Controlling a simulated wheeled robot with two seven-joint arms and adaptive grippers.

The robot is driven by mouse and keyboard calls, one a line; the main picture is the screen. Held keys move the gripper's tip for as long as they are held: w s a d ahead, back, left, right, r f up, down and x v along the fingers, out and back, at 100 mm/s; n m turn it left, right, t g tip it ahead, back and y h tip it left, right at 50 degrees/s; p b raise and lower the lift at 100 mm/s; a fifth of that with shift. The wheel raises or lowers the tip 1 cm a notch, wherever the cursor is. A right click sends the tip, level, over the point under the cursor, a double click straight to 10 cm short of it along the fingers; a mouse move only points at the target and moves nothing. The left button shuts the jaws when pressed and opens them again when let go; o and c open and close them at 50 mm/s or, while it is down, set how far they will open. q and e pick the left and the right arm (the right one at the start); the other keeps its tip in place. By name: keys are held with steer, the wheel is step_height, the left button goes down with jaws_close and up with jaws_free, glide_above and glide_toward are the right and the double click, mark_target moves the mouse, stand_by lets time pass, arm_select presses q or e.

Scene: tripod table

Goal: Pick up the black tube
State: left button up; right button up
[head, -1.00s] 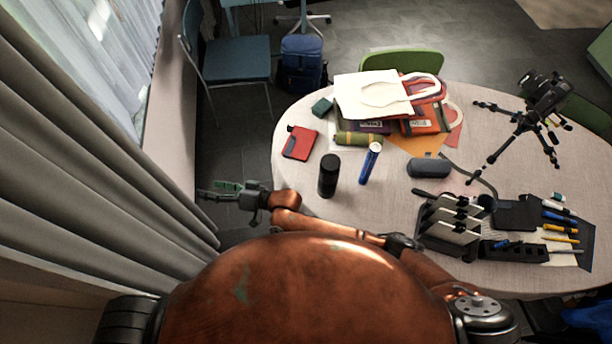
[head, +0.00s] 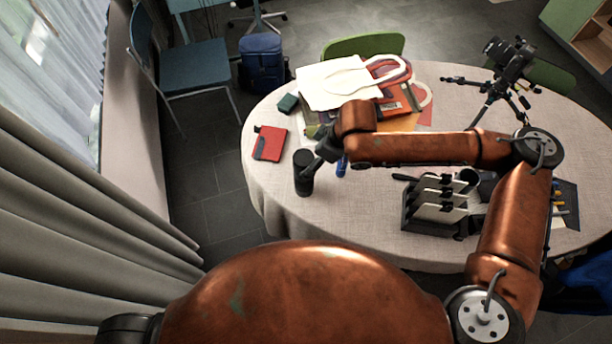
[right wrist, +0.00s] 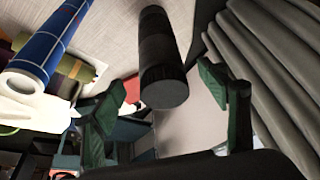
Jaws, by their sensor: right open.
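The black tube (head: 303,174) stands upright near the left edge of the round table. In the right wrist view the black tube (right wrist: 162,60) shows between and beyond the two green-padded fingers, with a gap on each side. My right gripper (head: 313,166) is open and beside the tube's upper part in the head view. The right wrist view also shows the open right gripper (right wrist: 165,97), with nothing held. Whether a finger touches the tube is unclear in the head view. My left gripper is out of view.
A blue tube (head: 342,167) stands close to the right, partly hidden by my arm. A red notebook (head: 270,143) lies behind to the left. Bags (head: 335,82), a black organizer (head: 432,222) and a tripod camera (head: 508,58) occupy the table (head: 350,230). Its front left is clear.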

steer(key=x, duration=0.2)
steer(key=shift+w+a+f, duration=0.1)
steer(key=shift+a+f, duration=0.1)
steer(key=shift+f, duration=0.05)
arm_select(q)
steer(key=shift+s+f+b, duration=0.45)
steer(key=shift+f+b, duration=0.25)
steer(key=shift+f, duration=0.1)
arm_select(e)
steer(key=x, duration=0.4)
steer(key=shift+w+a+f, duration=0.1)
steer(key=shift+w+a, duration=0.05)
steer(key=shift+a, duration=0.05)
steer(key=shift+c, duration=0.2)
jaws_close()
